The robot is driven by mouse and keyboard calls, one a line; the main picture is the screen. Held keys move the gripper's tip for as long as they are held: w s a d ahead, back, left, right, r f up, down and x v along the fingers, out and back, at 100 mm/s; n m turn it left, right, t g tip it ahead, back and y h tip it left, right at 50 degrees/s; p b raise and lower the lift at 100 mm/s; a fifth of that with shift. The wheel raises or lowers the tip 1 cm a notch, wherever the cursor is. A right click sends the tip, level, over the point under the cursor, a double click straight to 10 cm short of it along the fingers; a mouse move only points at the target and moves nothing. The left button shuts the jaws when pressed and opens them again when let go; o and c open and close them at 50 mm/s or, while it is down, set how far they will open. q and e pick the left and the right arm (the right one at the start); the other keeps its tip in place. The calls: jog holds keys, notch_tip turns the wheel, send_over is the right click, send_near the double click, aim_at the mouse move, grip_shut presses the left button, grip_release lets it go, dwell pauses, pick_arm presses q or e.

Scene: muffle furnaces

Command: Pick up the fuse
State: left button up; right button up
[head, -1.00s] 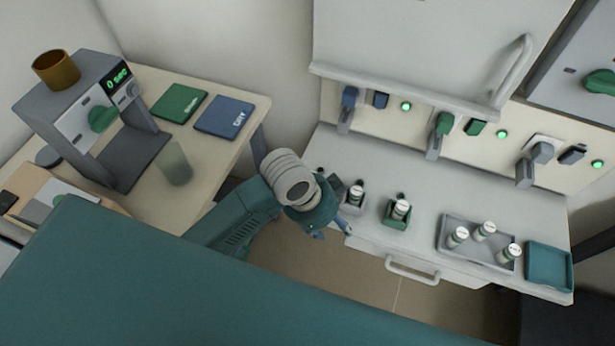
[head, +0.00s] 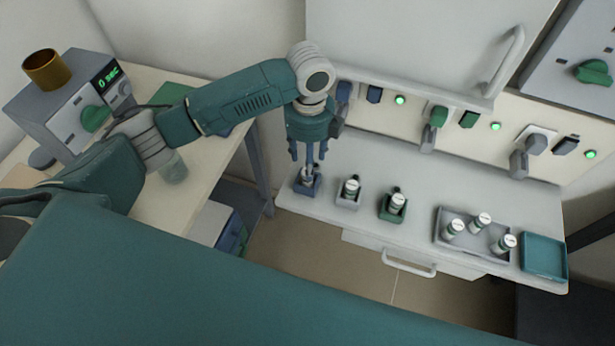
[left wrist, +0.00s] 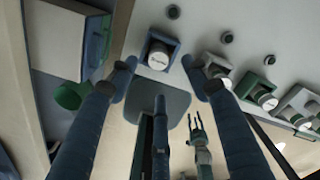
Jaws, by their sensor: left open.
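My left gripper (head: 308,160) points down, open, just above a white-capped fuse (left wrist: 159,58) in a blue holder (head: 306,187) at the left end of the grey bench. In the left wrist view its fingers (left wrist: 160,78) are spread toward either side of that fuse; I cannot tell whether they touch it. In the head view the fingers partly hide this fuse. Similar fuses stand in a grey holder (head: 348,200) and a green holder (head: 392,212). A small claw-like shape in the left wrist view (left wrist: 196,130) seems to be my right gripper; its jaw state is unclear.
A grey tray (head: 468,247) with three fuses and an empty teal tray (head: 543,256) lie further right. A furnace door (head: 400,45) and switches on a panel (head: 480,135) stand behind the bench. A beige table (head: 215,155) holds a grey device (head: 62,115) at left.

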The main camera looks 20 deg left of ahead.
pick_arm(q)
jog(key=f, duration=0.3)
jog(key=f+p, duration=0.1)
jog(key=f, duration=0.2)
jog(key=shift+w+a+f, duration=0.15)
jog(key=shift+a+f, duration=0.05)
jog(key=shift+c, duration=0.2)
grip_shut()
